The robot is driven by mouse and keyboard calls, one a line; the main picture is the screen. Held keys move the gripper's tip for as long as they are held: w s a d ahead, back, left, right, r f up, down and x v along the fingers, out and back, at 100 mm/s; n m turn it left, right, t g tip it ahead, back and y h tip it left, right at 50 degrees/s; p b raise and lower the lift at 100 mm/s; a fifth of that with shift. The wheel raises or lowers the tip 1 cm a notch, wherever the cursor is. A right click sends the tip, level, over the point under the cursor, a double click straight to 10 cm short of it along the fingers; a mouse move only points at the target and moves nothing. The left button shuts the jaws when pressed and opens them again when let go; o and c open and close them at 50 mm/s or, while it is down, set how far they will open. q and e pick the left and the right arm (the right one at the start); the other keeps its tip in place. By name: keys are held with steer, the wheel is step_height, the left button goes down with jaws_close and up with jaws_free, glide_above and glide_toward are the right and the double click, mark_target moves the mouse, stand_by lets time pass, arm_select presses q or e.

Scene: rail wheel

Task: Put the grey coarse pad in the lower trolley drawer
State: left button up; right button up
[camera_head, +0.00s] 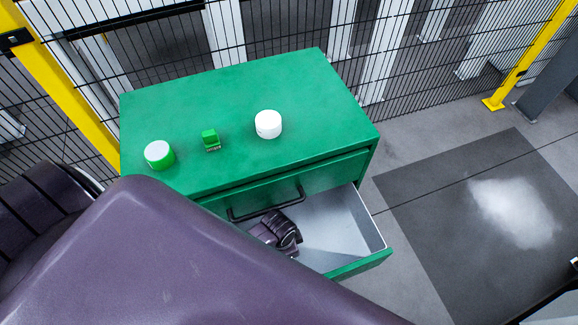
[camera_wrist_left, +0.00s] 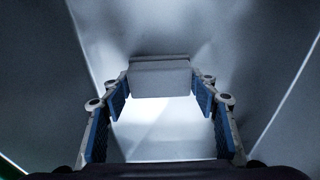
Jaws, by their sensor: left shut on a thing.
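The lower trolley drawer (camera_head: 340,231) is pulled open below a shut drawer with a dark handle. Its inside is pale grey. My left gripper (camera_wrist_left: 162,92) reaches down into this drawer and is shut on the grey coarse pad (camera_wrist_left: 160,78), a grey block between the blue-lined fingers in the left wrist view. Drawer walls and floor surround it there. In the head view my purple wrist shows inside the drawer, and my arm hides the pad, the fingertips and the drawer's left part. I cannot tell whether the pad touches the floor. My right gripper is not in view.
The green trolley top (camera_head: 300,95) carries a green cylinder with a white top (camera_head: 159,155), a small green block (camera_head: 211,140) and a white cylinder (camera_head: 268,124). A mesh fence with yellow posts (camera_head: 527,60) stands behind.

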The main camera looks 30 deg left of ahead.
arm_select(q)
steer(key=o, duration=1.2)
steer(key=shift+f, duration=0.1)
step_height(320, 180, up, 12)
steer(key=s+p, duration=0.1)
steer(key=p, duration=0.1)
steer(key=shift+a, duration=0.45)
